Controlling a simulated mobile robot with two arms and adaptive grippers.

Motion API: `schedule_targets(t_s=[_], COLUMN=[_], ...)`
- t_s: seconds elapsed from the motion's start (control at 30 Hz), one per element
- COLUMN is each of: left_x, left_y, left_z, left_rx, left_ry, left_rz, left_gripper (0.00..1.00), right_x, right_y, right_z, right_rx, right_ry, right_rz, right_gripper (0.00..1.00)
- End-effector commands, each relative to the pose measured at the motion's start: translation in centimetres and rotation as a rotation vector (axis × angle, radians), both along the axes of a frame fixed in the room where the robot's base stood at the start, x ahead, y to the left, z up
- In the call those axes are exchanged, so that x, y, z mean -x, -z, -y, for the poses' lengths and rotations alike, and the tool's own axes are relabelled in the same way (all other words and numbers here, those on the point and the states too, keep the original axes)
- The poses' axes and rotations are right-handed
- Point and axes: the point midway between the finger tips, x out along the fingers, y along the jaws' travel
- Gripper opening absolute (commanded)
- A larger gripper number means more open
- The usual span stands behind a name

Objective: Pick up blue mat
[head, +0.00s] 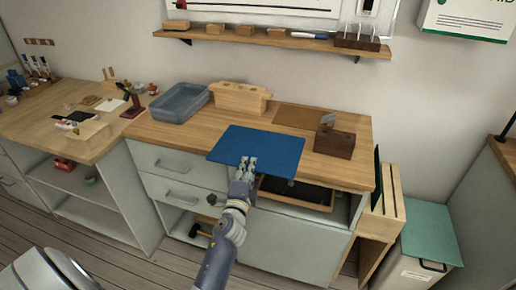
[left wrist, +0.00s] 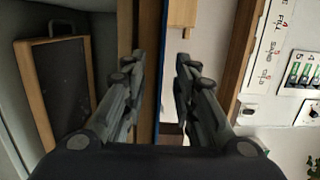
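The blue mat (head: 262,143) lies flat on the wooden counter, with its near edge at the counter's front edge. My left gripper (head: 249,161) is at the mat's near edge, reaching in from the front. In the left wrist view the fingers of my left gripper (left wrist: 160,62) are apart, and the mat (left wrist: 160,35) shows edge-on as a thin blue strip in the gap between them. I cannot tell whether either finger touches the mat. My right gripper is in neither view.
On the counter (head: 358,176) stand a blue-grey bin (head: 180,103), a light wooden block (head: 240,98), a brown board (head: 300,117) and a dark wooden block (head: 334,143). A shelf (head: 275,42) hangs above.

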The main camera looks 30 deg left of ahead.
Motion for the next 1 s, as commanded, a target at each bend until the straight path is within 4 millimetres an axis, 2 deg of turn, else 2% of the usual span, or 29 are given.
schedule_targets(t_s=[0.1, 0.3, 0.33, 0.43, 0.47, 0.83, 1.0], left_x=[-0.73, -0.77, -0.77, -0.77, -0.76, -0.77, -0.76], left_y=[0.01, 0.02, 0.02, 0.03, 0.03, -0.10, -0.90], left_z=[-0.28, -0.31, -0.31, -0.29, -0.29, -0.28, -0.33], left_rx=[0.000, 0.000, 0.000, 0.000, 0.000, -0.001, -0.002], left_ry=[0.000, 0.001, 0.001, 0.001, 0.001, 0.001, 0.001], left_rz=[0.000, 0.000, 0.000, 0.000, 0.000, 0.002, 0.002], left_gripper=[0.27, 0.27, 0.24, 0.02, 0.00, 0.00, 0.00], right_x=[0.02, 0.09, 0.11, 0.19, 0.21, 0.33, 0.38], right_y=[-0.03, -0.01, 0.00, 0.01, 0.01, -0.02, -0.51], right_z=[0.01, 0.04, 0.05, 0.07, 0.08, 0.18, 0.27], right_rx=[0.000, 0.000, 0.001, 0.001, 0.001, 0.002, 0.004], right_ry=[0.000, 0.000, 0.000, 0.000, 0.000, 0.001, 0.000], right_rz=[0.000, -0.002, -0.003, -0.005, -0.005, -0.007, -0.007], right_gripper=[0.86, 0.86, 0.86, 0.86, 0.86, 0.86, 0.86])
